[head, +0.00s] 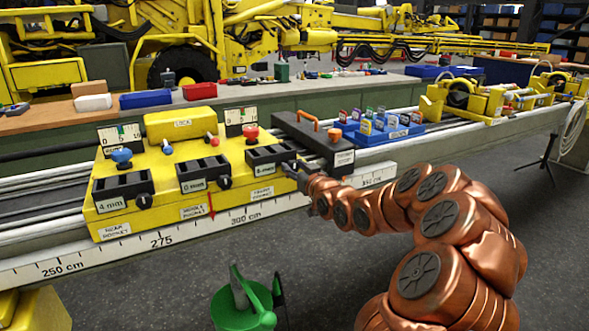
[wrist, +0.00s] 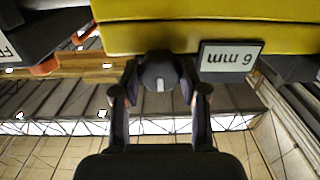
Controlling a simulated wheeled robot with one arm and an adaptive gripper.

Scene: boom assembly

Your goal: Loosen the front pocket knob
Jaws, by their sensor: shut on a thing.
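The yellow fixture block (head: 165,160) sits on the rail and bears three dark pockets. The front pocket (head: 268,153) is the rightmost, above a "front pocket" label. Its black knob (wrist: 160,72) is between my fingers in the wrist view, with an upside-down "6 mm" label (wrist: 231,57) beside it. My gripper (head: 292,168) reaches in from the right and is shut on this knob. It also shows in the wrist view (wrist: 159,92), a finger on each side of the knob. In the head view my gripper mostly hides the knob.
The middle pocket (head: 204,173) and rear pocket (head: 122,190) have their own black knobs. A dark box with an orange handle (head: 295,118) stands close to the right of the front pocket. A blue tray (head: 372,136) of small coloured parts lies beyond it. The floor in front is mostly open.

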